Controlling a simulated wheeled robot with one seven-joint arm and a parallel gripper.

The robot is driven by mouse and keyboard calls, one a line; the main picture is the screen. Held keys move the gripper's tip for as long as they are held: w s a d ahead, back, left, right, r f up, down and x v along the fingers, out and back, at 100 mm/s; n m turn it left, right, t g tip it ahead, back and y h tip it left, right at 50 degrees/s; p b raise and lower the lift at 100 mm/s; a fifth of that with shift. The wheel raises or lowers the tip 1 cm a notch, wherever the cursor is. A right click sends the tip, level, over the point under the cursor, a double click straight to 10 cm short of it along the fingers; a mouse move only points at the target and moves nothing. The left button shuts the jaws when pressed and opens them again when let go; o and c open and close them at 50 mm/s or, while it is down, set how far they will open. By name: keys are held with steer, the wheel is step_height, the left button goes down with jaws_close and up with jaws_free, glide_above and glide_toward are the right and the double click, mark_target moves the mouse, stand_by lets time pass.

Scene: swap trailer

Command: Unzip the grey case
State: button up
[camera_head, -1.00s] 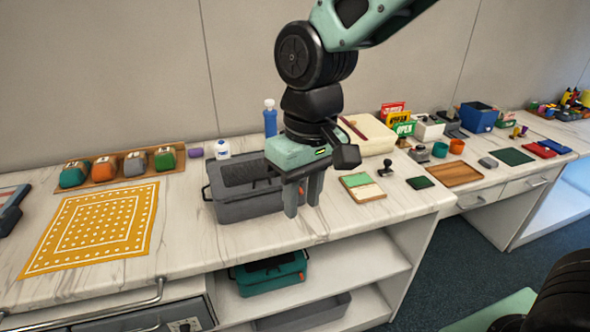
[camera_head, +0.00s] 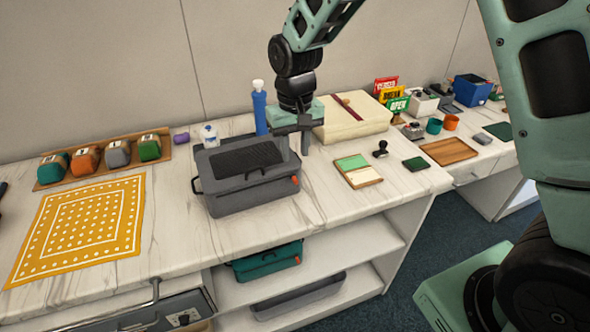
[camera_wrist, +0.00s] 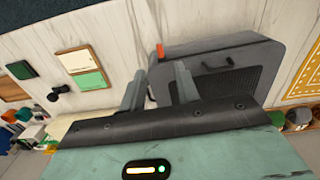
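The grey case (camera_head: 245,196) lies closed on the marble counter, with a dark textured panel on its top and a handle on its left end. A small orange zipper pull (camera_head: 295,180) is at its front right corner. My gripper (camera_head: 296,150) is at the case's back right edge, pointing down. In the wrist view, the case (camera_wrist: 262,48) and the orange pull (camera_wrist: 159,50) lie beyond my fingertips, with the pull in line with the gap. My gripper (camera_wrist: 159,80) is open and empty. I cannot tell whether a finger touches the case.
A blue bottle (camera_head: 260,112) and a small white bottle (camera_head: 210,136) stand behind the case. A cream box (camera_head: 350,120) is at the back right, with a green-and-cream pad (camera_head: 357,171) before it. A yellow dotted cloth (camera_head: 82,225) lies left.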

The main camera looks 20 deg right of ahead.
mark_target(295, 178)
step_height(295, 178, down, 7)
steer(key=shift+f+p, duration=0.2)
steer(key=shift+p, duration=0.15)
jaws_close()
